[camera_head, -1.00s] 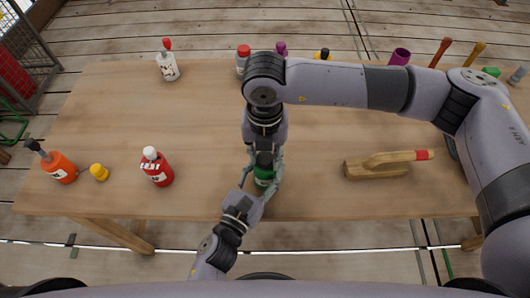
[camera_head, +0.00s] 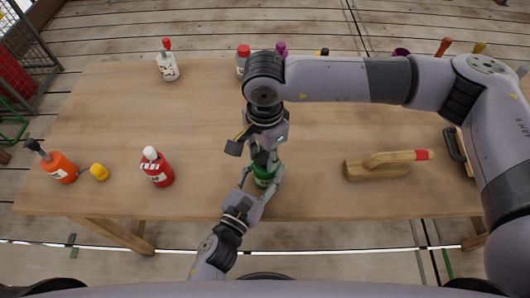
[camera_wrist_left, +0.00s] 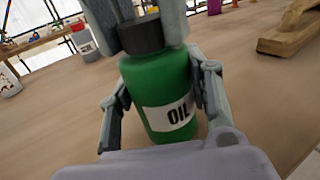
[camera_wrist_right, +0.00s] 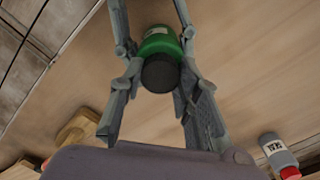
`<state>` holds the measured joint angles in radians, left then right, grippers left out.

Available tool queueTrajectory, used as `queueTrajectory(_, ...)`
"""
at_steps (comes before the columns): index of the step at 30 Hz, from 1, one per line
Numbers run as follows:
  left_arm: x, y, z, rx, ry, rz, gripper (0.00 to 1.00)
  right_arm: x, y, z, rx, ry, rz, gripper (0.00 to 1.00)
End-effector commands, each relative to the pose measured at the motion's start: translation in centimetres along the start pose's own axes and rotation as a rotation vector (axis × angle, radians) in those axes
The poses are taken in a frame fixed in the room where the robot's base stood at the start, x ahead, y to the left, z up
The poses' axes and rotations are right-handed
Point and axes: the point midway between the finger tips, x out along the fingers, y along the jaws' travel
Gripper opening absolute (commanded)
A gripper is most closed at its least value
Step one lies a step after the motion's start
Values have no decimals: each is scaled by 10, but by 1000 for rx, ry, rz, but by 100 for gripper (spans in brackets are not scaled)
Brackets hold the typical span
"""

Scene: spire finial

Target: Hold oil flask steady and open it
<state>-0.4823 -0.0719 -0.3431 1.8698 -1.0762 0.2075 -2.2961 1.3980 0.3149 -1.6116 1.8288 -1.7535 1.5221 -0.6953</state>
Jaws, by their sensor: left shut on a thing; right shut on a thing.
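The green oil flask (camera_head: 263,173) stands on the wooden table near its front edge. Its body and "OIL" label (camera_wrist_left: 178,115) show in the left wrist view, and its black cap (camera_wrist_left: 141,36) is on top. My left gripper (camera_head: 262,184) is shut around the flask's body from the front. My right gripper (camera_head: 265,157) reaches down from above and is shut on the black cap, which also shows from above in the right wrist view (camera_wrist_right: 160,75). The cap sits on the flask, and I cannot tell how loose it is.
A red bottle (camera_head: 157,170), a yellow object (camera_head: 99,172) and an orange bottle (camera_head: 60,168) stand on the left. A white bottle (camera_head: 168,68) is at the back left. A wooden tool (camera_head: 377,168) lies on the right. The middle-left of the table (camera_head: 150,115) is clear.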

Motion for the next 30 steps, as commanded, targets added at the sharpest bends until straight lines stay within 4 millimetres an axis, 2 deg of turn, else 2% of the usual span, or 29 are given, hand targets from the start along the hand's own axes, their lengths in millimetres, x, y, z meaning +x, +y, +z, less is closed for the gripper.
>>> queueTrajectory(6,0,1,0,0,1,1,0,0,0,-1,-477,3,0,0)
queueTrajectory(12,0,1,0,0,1,1,0,-1,0,-1,-755,3,0,0)
queueTrajectory(30,0,0,0,0,1,0,0,-1,-1,-1,-773,3,0,0)
